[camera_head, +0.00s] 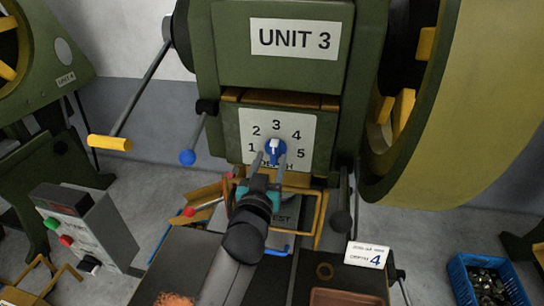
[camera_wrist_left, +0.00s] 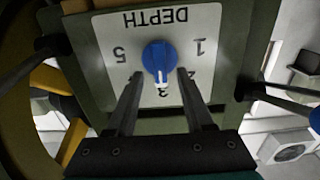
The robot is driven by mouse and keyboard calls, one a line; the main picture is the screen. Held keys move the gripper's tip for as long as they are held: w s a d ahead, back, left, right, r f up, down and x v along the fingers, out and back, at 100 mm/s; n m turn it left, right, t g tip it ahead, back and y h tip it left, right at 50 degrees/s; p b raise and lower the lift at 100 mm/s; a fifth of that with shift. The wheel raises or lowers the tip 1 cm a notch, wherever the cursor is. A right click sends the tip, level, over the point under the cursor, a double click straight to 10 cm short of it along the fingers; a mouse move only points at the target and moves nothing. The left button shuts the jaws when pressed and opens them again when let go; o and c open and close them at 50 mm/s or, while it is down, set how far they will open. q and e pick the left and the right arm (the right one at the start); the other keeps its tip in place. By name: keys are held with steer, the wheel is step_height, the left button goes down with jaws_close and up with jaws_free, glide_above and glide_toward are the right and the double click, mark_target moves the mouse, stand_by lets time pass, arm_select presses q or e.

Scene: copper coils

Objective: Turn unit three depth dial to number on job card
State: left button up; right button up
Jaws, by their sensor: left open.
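The unit three depth dial (camera_head: 274,146) is a blue knob with a white pointer on a white plate (camera_head: 301,128) numbered 1 to 5. The pointer stands at 3. In the left wrist view the dial (camera_wrist_left: 159,57) appears upside down, with its white mark toward the 3. The job card (camera_head: 367,255) reads "DEPTH 4". My left gripper (camera_head: 271,158) is open in front of the dial. In the left wrist view its fingertips (camera_wrist_left: 160,74) are on either side of the knob's lower part. I cannot tell whether they touch it. My right gripper is not in view.
A lever with a blue ball (camera_head: 187,157) hangs left of the plate, and a yellow-handled crank (camera_head: 110,142) is farther left. A large green flywheel (camera_head: 460,110) is at right. A grey control box (camera_head: 85,225) stands lower left; a blue crate (camera_head: 462,283) is lower right.

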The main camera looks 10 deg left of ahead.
arm_select(q)
steer(key=shift+w, duration=1)
steer(key=shift+c, duration=0.2)
jaws_close()
